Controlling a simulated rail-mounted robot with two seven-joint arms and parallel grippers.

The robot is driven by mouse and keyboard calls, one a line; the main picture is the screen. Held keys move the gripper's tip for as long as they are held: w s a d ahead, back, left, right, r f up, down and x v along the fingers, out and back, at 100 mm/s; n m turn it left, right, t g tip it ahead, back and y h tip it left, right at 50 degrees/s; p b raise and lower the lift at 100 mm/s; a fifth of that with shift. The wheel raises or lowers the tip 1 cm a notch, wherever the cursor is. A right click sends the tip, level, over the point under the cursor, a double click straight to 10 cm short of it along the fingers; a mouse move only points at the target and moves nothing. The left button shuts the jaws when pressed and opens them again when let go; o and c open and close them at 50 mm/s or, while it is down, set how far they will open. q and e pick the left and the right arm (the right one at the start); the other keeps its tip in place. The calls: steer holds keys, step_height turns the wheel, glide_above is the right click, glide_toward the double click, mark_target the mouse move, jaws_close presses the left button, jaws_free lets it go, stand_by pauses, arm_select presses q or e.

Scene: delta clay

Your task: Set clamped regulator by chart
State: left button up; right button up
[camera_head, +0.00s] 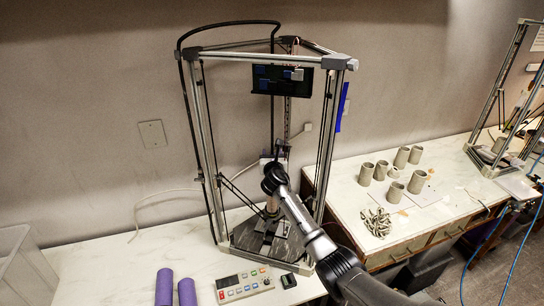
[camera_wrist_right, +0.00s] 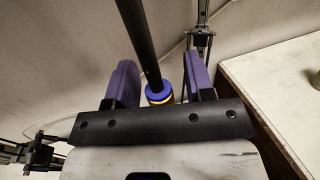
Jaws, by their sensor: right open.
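My right gripper (camera_head: 273,172) reaches into the tall delta clay printer (camera_head: 212,140). In the right wrist view its purple-padded fingers (camera_wrist_right: 160,75) are open. Between and beyond them is a blue-topped cylinder with a yellow band (camera_wrist_right: 158,94); a thick black tube rises beside it. I cannot tell whether the fingers touch it. A black panel with blue and grey patches (camera_head: 282,80) hangs high on the printer. A blue sheet (camera_head: 342,107) shows by the right post. I cannot make out which part is the regulator or the chart.
A control box with coloured buttons (camera_head: 244,284) and a small black device (camera_head: 288,281) lie in front of the printer. Clay cups (camera_head: 380,171) and a pile of curled clay (camera_head: 377,222) occupy the right bench.

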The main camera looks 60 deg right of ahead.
stand_by(0.3)
jaws_close()
stand_by(0.3)
